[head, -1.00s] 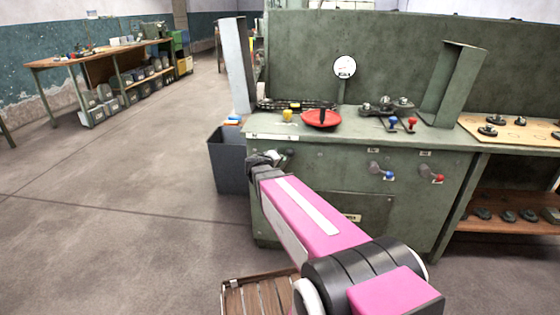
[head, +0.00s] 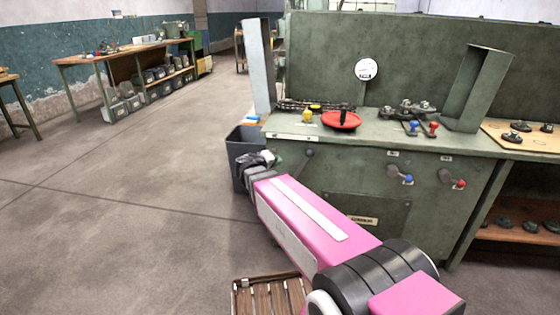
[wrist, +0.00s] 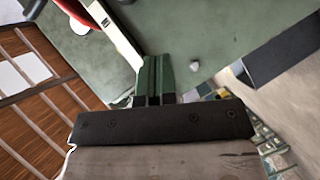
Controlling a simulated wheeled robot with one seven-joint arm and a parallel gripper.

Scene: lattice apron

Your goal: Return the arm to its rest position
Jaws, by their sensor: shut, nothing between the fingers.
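My arm (head: 305,217), pink with a pale stripe and a black joint, reaches forward from the lower right of the head view. My gripper (wrist: 155,68) shows in the wrist view with its two greenish fingers together and nothing between them. In the head view the arm's far end is in front of the left corner of the green workbench (head: 315,141), near a dark bin. The fingers themselves are hard to make out there.
A dark bin (head: 240,139) stands at the bench's left side. The bench top holds a red disc (head: 341,121) and several knobs. A slatted wooden piece (head: 268,297) is low in front. Open floor (head: 120,215) lies to the left.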

